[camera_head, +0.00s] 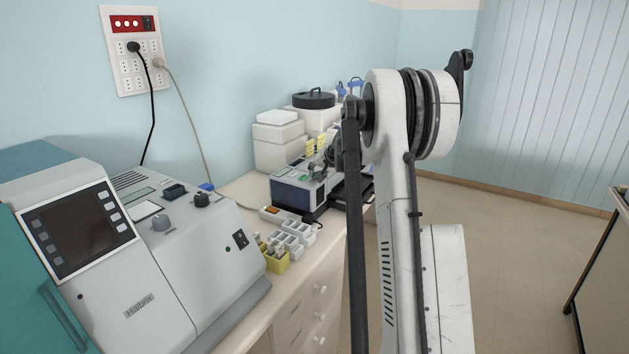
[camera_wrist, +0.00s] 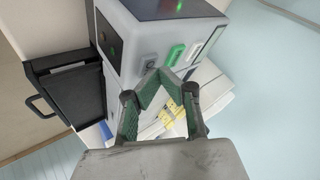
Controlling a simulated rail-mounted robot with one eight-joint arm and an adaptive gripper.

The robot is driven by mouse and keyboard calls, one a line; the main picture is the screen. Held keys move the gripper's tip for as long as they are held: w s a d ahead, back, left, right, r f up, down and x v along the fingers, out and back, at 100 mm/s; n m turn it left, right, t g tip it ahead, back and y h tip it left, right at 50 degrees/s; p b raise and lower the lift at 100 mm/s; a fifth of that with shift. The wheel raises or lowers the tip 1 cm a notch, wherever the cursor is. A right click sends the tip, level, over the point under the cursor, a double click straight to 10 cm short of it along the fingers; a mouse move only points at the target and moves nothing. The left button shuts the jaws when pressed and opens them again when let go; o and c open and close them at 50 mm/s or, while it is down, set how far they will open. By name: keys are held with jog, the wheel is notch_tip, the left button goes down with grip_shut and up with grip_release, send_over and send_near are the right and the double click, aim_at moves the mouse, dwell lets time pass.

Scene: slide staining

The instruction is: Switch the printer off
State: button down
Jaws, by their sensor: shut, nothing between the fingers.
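The printer, a grey and dark blue box (camera_head: 295,190), stands on the bench in the head view, partly behind my arm. In the wrist view its grey casing (camera_wrist: 128,45) fills the upper middle, turned on its side. Its panel has a dark screen with green text (camera_wrist: 178,7), a green button (camera_wrist: 175,54) and a grey button (camera_wrist: 148,61). A small green light shows on its side face. My gripper (camera_wrist: 158,75) is shut and empty, its fingertips meeting in front of the panel near the buttons. I cannot tell whether they touch. In the head view my gripper (camera_head: 320,166) is over the printer.
A black tray with a handle (camera_wrist: 70,90) juts from the printer's side. White boxes (camera_head: 277,143) stand behind it. White racks (camera_head: 292,236) and a yellow holder (camera_head: 276,260) are in front. A large grey machine (camera_head: 150,270) fills the left. The floor at right is clear.

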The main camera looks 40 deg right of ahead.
aim_at(315, 180)
jog(key=shift+r, duration=0.4)
jog(key=shift+r+p, duration=1.2)
jog(key=shift+r, duration=1.85)
